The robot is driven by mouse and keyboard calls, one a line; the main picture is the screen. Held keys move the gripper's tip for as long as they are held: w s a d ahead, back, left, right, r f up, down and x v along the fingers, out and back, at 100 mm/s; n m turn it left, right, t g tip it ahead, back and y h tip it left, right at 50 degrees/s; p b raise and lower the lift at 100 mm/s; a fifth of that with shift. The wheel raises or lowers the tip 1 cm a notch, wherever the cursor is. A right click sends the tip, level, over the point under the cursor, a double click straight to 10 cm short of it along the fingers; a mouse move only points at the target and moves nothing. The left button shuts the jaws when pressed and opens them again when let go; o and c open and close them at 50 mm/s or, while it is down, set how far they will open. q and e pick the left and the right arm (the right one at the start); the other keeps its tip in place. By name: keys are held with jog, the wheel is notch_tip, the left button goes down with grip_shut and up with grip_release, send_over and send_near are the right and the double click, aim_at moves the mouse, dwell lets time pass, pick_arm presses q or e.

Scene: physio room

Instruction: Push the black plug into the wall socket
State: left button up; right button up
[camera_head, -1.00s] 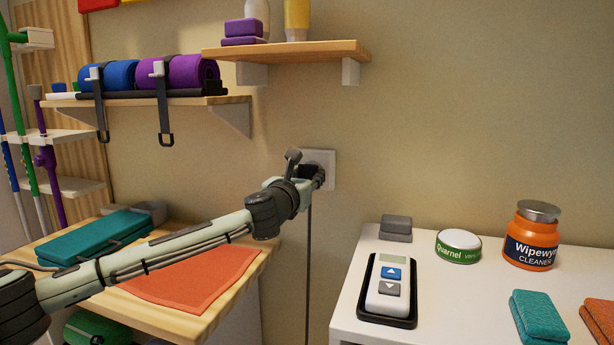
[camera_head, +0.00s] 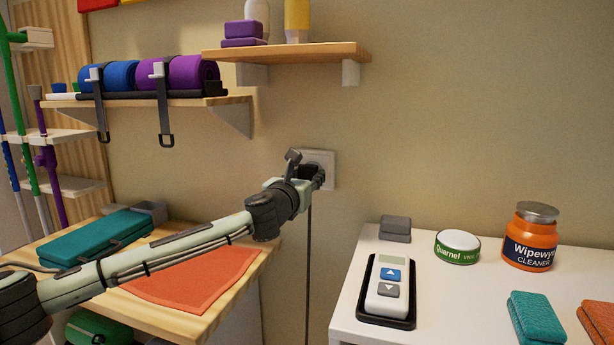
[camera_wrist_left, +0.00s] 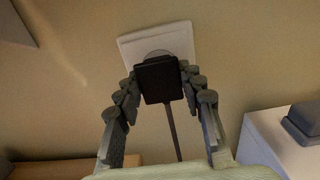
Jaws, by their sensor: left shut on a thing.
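The white wall socket (camera_head: 329,160) is on the beige wall, between the wooden table and the white table. It also shows at the top of the left wrist view (camera_wrist_left: 172,42). The black plug (camera_wrist_left: 159,79) is in front of the socket's round recess, with its cord (camera_wrist_left: 172,132) hanging down. My left gripper (camera_head: 318,177) is shut on the plug, with a finger on each side of it. The plug covers the lower part of the recess, and I cannot tell how deep its pins sit. My right gripper is not in view.
A wooden shelf (camera_head: 300,51) juts out above the socket. The white table (camera_head: 350,297) at right bears a remote (camera_head: 388,286), a green tin (camera_head: 457,247) and an orange jar (camera_head: 529,236). The wooden table (camera_head: 237,287) lies under my left arm.

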pick_arm(q)
jog(key=shift+w+d, duration=0.15)
jog(key=shift+w, duration=0.25)
jog(key=o, duration=1.1)
jog(key=shift+o, duration=0.2)
jog(key=v, duration=1.2)
